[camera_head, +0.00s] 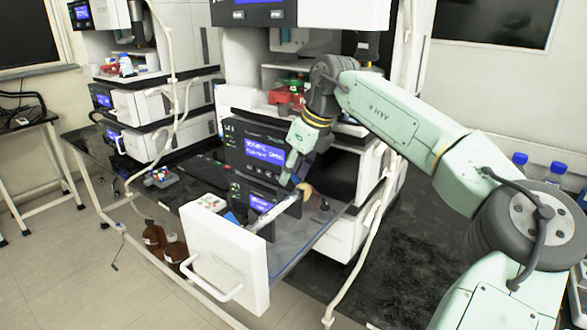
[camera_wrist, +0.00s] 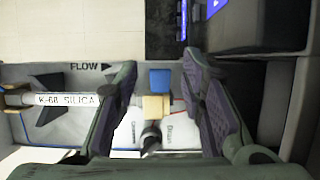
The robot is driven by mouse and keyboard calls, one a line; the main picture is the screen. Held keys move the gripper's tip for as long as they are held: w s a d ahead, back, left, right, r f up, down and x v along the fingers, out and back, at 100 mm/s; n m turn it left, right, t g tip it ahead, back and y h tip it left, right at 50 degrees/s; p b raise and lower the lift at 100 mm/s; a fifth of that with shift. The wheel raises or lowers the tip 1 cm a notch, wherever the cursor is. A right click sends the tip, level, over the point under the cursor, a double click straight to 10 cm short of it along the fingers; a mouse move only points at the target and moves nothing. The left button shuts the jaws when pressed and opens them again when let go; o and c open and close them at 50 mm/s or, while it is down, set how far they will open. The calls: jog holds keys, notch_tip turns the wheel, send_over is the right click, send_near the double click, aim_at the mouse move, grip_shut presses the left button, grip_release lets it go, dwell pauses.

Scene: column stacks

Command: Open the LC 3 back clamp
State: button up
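A pulled-out drawer with a white front (camera_head: 228,255) extends from the middle instrument stack. My gripper (camera_head: 297,178) is over this drawer, near its inner end. In the wrist view my gripper (camera_wrist: 160,65) is open, its two dark fingers apart with nothing held between them. A blue block (camera_wrist: 160,78) and a tan block (camera_wrist: 154,106) show in the gap between the fingers. A white column labelled K-60 SILICA (camera_wrist: 66,100) lies at left, with a dark clamp-like piece (camera_wrist: 44,112) by it. I cannot tell which piece is the back clamp or whether it is open.
Blue-lit display modules (camera_head: 264,152) stand just behind my gripper. Red containers (camera_head: 284,97) sit on the shelf above. Brown bottles (camera_head: 175,250) stand on the floor by the drawer. A second stack (camera_head: 150,100) is at left. A white pipe (camera_head: 360,250) rises right of the drawer.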

jog(key=shift+c, duration=0.4)
grip_shut()
